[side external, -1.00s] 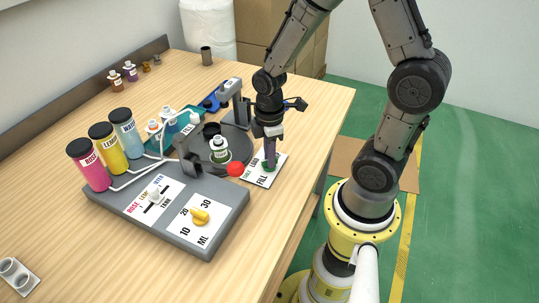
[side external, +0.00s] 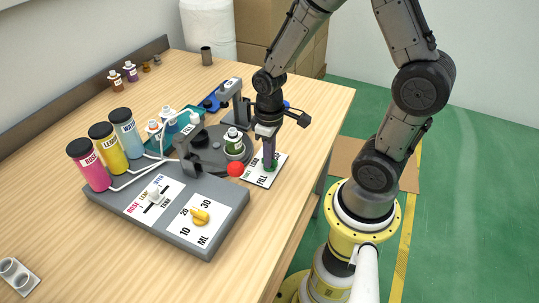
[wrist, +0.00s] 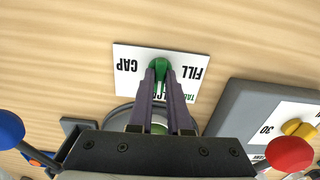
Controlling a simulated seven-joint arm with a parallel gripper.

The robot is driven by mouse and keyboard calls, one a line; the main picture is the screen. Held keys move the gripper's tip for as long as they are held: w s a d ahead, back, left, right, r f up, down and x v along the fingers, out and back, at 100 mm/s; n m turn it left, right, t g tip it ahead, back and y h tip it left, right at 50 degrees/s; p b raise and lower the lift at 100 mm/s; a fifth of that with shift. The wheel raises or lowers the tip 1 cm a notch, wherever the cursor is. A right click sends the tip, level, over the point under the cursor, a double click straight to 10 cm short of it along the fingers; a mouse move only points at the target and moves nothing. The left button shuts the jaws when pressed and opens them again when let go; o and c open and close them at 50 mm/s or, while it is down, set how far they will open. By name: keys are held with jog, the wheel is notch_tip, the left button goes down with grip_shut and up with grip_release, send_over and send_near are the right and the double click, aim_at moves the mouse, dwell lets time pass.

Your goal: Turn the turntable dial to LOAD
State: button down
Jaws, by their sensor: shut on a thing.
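The green turntable dial (side external: 270,165) sits on a white label plate (side external: 262,181) near the table's right edge. In the wrist view the green dial (wrist: 160,68) stands on the plate (wrist: 198,60), with CAP on the left, FILL on the right and a partly covered label between them. My gripper (wrist: 160,80) is shut on the dial, its purple fingers pointing down. Which label the dial points to is hidden by the fingers. The dark round turntable (side external: 212,161) holds a green bottle with a white cap (side external: 234,142) on its side nearest the dial.
A grey control box (side external: 170,240) with a yellow knob (side external: 200,216) and a slider stands left of the plate. Pink, yellow and blue bottles (side external: 103,144) stand behind the box.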

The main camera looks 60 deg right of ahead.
jog(key=shift+r, duration=0.1)
dwell(0.5)
jog(key=c, duration=0.9)
grip_release()
jog(key=shift+o, duration=0.2)
notch_tip(320, 180, up, 14)
